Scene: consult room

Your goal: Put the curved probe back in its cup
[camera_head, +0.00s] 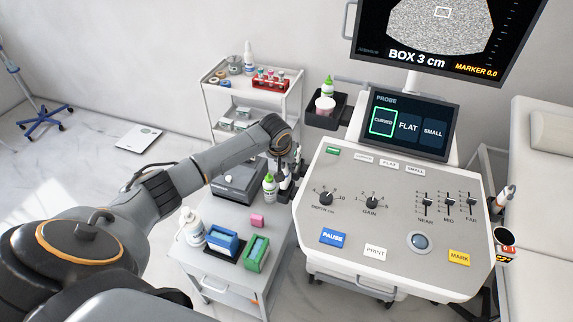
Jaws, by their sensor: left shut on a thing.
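My left gripper (291,158) hangs from the arm's end, beside the left edge of the ultrasound console (335,240). It is shut on a small probe, seemingly the curved probe, mostly hidden by the fingers. Dark probe holders (285,195) sit below it at the console's left edge. They are small and partly covered, so I cannot tell which cup is empty or whether the held probe touches one. The probe screen (410,125) has its curved button outlined in green. My right gripper is not in view.
A green-capped bottle (269,187) stands close to the left gripper on a side cabinet (203,268). The cabinet also bears a white bottle (192,228), a blue box (222,240), a green box (257,253) and a pink block (257,221). An examination couch (545,200) stands at right.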

